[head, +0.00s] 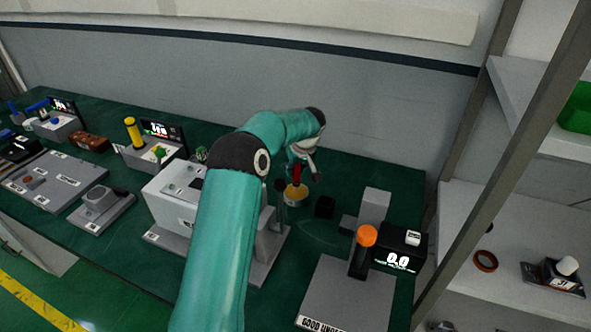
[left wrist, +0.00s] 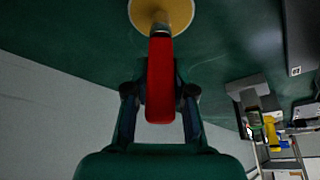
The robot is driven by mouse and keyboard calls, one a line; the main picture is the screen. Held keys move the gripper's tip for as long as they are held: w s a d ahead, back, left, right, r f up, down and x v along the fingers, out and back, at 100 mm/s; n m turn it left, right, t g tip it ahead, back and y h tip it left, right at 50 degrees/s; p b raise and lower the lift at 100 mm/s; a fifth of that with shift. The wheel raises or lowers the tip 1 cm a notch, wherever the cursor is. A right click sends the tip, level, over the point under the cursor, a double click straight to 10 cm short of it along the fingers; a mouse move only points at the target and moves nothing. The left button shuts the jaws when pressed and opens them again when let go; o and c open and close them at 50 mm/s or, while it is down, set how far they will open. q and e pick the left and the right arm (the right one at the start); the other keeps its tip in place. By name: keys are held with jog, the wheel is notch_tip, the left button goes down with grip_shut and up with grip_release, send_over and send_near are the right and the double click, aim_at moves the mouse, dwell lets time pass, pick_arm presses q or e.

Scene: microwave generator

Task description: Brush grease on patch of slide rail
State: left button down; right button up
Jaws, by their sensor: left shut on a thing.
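My left gripper (head: 299,160) is shut on the red handle of a brush (left wrist: 160,80), which points down. The handle also shows in the head view (head: 297,172). Below it stands a small round tan pot (head: 296,195) on the green table, its cream rim and brownish inside showing in the left wrist view (left wrist: 178,12). The brush's lower end lines up with the inside of the pot; whether it touches the contents cannot be told. I cannot clearly identify the slide rail or its patch. My right gripper is not in view.
A white box machine (head: 177,193) stands left of the pot, partly behind my left arm. A small black cup (head: 325,207) and a grey block (head: 374,207) stand to the right. An orange-knobbed fixture (head: 366,236) and a black display (head: 400,250) are nearer right.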

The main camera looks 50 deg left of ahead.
pick_arm(q)
notch_tip(320, 180, up, 6)
jog(key=p, duration=0.3)
jog(key=shift+r, duration=0.15)
jog(key=shift+a, duration=0.1)
dwell(0.6)
